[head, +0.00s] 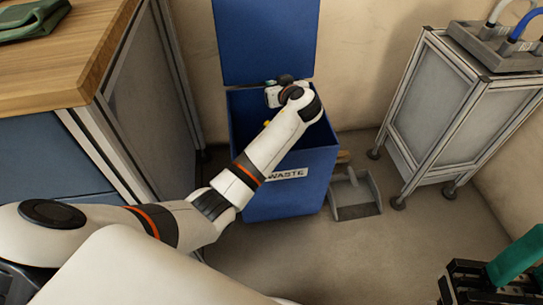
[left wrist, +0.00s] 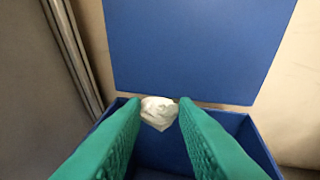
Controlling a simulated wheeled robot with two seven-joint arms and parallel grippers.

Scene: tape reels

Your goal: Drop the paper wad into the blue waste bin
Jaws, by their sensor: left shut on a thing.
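The blue waste bin (head: 285,202) stands against the wall, marked WASTE on its front, with its lid (head: 265,40) raised. My left arm reaches over the bin's opening, and its wrist hides much of the inside. In the left wrist view the green fingers of my left gripper (left wrist: 160,108) are closed on a crumpled white paper wad (left wrist: 159,113). The wad is held above the bin's opening (left wrist: 243,130), in front of the raised lid. In the head view the wad is hidden. My right gripper (head: 512,268) shows partly at the lower right, with a green finger.
A wooden-topped bench (head: 75,80) with a green cloth (head: 32,20) stands left of the bin. A grey-panelled stand (head: 440,105) with a cabled device (head: 500,45) is at the right. A grey dustpan (head: 355,195) lies on the floor beside the bin.

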